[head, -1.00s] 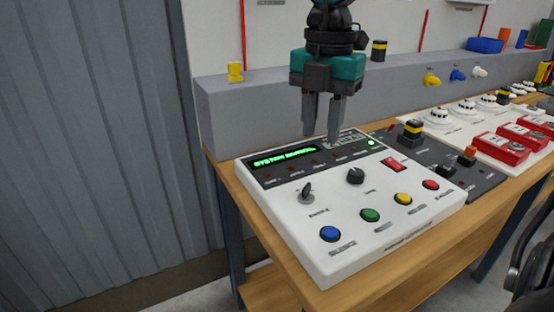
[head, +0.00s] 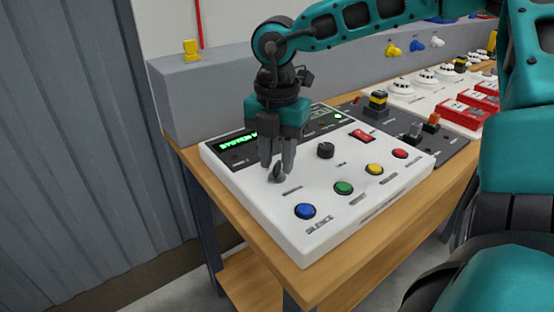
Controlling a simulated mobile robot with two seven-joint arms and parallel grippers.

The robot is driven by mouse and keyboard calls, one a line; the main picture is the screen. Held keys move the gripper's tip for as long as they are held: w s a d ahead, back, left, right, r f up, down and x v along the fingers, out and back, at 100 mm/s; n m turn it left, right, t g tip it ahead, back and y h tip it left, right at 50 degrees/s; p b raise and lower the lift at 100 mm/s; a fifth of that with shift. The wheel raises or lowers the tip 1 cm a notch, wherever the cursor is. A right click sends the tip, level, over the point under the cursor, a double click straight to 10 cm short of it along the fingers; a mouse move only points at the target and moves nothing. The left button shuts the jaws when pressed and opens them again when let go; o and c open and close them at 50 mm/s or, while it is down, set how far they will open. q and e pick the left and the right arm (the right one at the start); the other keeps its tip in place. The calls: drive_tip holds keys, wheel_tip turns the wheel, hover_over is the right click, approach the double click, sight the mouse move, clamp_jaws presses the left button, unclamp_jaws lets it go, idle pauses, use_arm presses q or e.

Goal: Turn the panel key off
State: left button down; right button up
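The white control panel (head: 330,215) lies on the wooden bench, with a green lit display (head: 232,142) at its upper left. The panel key (head: 279,173) is a small dark key switch on the left side of the panel face, partly covered by my gripper. My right gripper (head: 277,167) points down over the key, its fingertips close around the key's handle. The fingers look apart; whether they touch the key I cannot tell. My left gripper is out of view.
A black knob (head: 325,150) is right of the key. Blue (head: 305,211), green (head: 343,187), yellow (head: 374,169) and red (head: 400,153) buttons line the panel's front. A red rocker switch (head: 362,135) is behind. A grey ledge (head: 200,95) rises behind the panel.

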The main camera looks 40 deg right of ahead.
drive_tip(key=shift+f, duration=0.4)
drive_tip(key=shift+c, duration=0.2)
clamp_jaws()
